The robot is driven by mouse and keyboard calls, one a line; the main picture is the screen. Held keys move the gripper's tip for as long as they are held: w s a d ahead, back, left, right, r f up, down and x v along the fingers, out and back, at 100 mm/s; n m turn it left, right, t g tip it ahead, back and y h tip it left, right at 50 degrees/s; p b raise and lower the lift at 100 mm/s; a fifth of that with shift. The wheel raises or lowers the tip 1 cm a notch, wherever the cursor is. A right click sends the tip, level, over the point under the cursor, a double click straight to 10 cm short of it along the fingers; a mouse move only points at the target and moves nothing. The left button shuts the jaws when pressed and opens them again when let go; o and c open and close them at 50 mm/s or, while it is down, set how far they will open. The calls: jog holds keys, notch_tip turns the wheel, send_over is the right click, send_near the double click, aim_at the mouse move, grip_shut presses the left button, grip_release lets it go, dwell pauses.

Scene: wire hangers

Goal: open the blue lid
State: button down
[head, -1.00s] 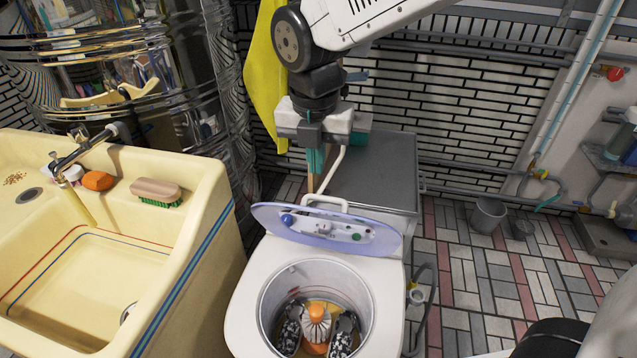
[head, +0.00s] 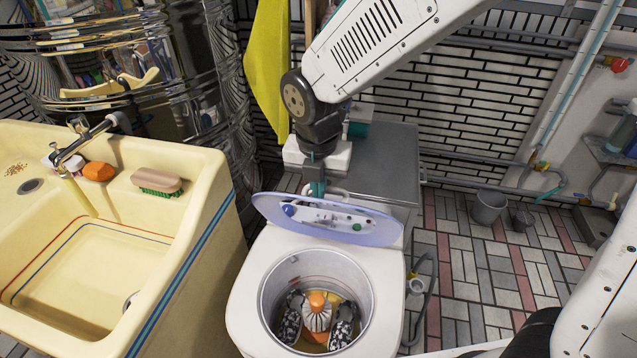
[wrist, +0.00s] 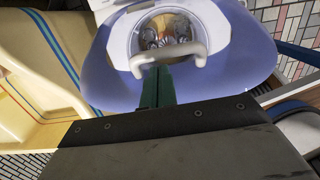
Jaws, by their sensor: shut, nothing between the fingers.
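The blue lid (head: 380,229) stands raised and tilted at the back of the white washer (head: 248,285), its underside facing the head camera and the metal drum (head: 367,300) uncovered. My gripper (head: 316,188) is behind the lid's upper edge in the head view. In the wrist view, the lid's outer face (wrist: 235,75) shows with its white loop handle (wrist: 193,52). The green fingers of my gripper (wrist: 157,85) are together and empty, with their tips at the handle. I cannot tell whether they touch it or the lid.
The drum holds two dark patterned shoes (head: 291,318) and an orange-and-white object (head: 317,312). A cream sink (head: 190,235) stands close on the left. A grey cabinet (head: 385,165) is behind the lid. Tiled floor (head: 470,270) is open on the right, with a bucket (head: 488,207).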

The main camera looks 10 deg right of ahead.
jog(key=w+d+r, duration=0.2)
jog(key=w+d, duration=0.2)
jog(key=w, duration=0.8)
jog(key=shift+d, duration=0.2)
